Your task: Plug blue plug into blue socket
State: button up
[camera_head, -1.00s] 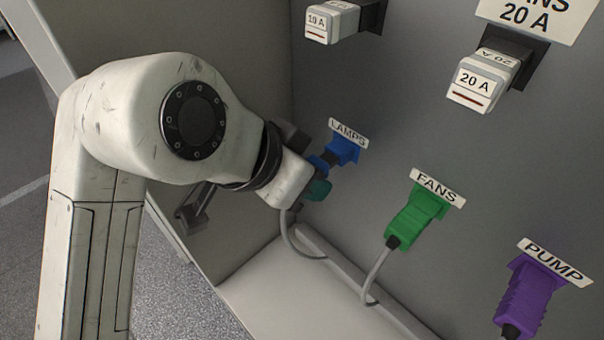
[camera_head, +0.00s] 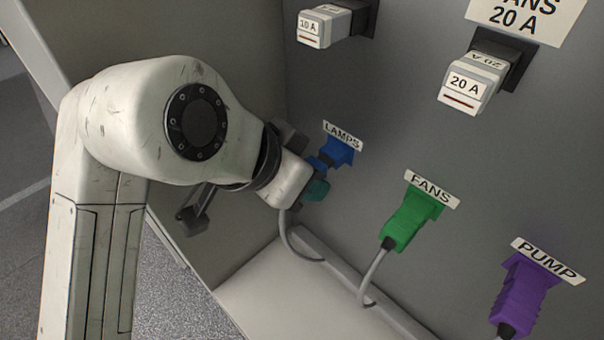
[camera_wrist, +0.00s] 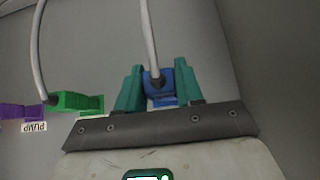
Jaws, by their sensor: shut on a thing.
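The blue plug (camera_wrist: 161,83) sits between the teal fingers of my gripper (camera_wrist: 158,88) in the wrist view, with its grey cable running off it. My gripper is shut on the plug. In the head view my gripper (camera_head: 314,178) is close to the wall at the blue socket (camera_head: 339,150), under the LAMPS label (camera_head: 343,135). The plug's blue front (camera_head: 317,164) shows just beside the socket. My wrist partly hides the plug, and I cannot tell how far it is in the socket.
A green plug (camera_head: 411,219) sits in the FANS socket to the right, with a hanging cable. A purple plug (camera_head: 520,295) sits at PUMP, lower right. White fuse blocks marked 10 A (camera_head: 323,26) and 20 A (camera_head: 470,84) stick out above. A side wall stands at left.

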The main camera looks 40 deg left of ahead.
jog(key=shift+w, duration=0.75)
dwell(0.8)
jog(key=o, duration=0.9)
jog(key=b+v, duration=0.1)
jog(key=v, duration=1)
jog(key=shift+f+b, duration=0.1)
jog(key=shift+b, duration=0.2)
